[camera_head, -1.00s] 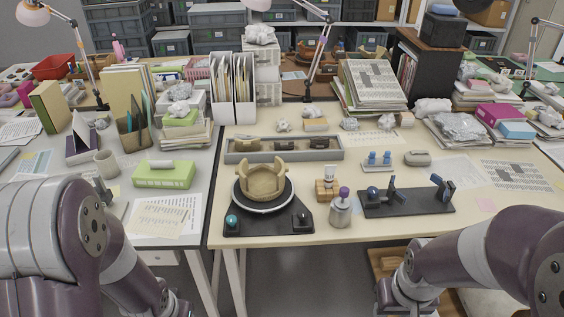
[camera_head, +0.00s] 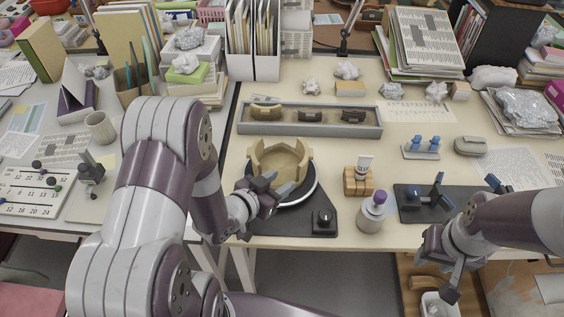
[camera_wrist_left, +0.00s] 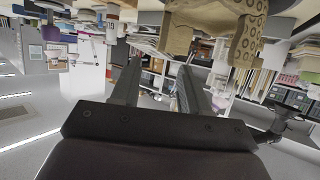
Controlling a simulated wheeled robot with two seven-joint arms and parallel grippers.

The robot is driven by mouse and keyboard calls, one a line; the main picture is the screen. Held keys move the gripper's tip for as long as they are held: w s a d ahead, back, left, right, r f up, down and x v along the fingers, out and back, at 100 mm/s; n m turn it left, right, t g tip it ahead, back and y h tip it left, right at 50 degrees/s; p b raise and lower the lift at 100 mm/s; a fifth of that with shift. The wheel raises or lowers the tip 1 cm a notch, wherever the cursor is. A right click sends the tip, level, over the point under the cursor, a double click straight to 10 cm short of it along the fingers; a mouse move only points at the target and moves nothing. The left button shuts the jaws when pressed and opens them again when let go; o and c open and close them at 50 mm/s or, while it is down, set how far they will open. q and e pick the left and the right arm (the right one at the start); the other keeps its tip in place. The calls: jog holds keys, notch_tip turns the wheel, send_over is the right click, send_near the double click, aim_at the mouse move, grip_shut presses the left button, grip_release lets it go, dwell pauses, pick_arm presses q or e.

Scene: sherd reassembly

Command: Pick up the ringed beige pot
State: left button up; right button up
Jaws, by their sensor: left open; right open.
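The beige pot (camera_head: 280,160) stands upright on a round turntable (camera_head: 312,186) with a black base, its rim broken with gaps. My left gripper (camera_head: 280,184) is open at the pot's front in the head view and covers part of its lower wall; I cannot tell if it touches. The left wrist view is upside down and shows the two open fingers (camera_wrist_left: 160,66), nothing between them. A beige patterned piece, probably the pot (camera_wrist_left: 240,35), shows at its upper right. My right gripper (camera_head: 446,288) is open and empty beyond the table's front edge, lower right.
A grey tray (camera_head: 375,130) with several sherds lies behind the pot. A wooden block (camera_head: 357,183) with a white tube and a grey bottle with a purple cap (camera_head: 371,212) stand right of the turntable. A dark fixture board (camera_head: 410,213) lies further right.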

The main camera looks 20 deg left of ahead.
aim_at(298, 168)
pick_arm(q)
jog(key=x, duration=0.9)
jog(key=shift+w+a+f, duration=0.1)
jog(key=shift+w, duration=0.25)
jog(key=shift+s, duration=0.2)
grip_shut()
jog(key=shift+w, duration=0.1)
dwell(0.5)
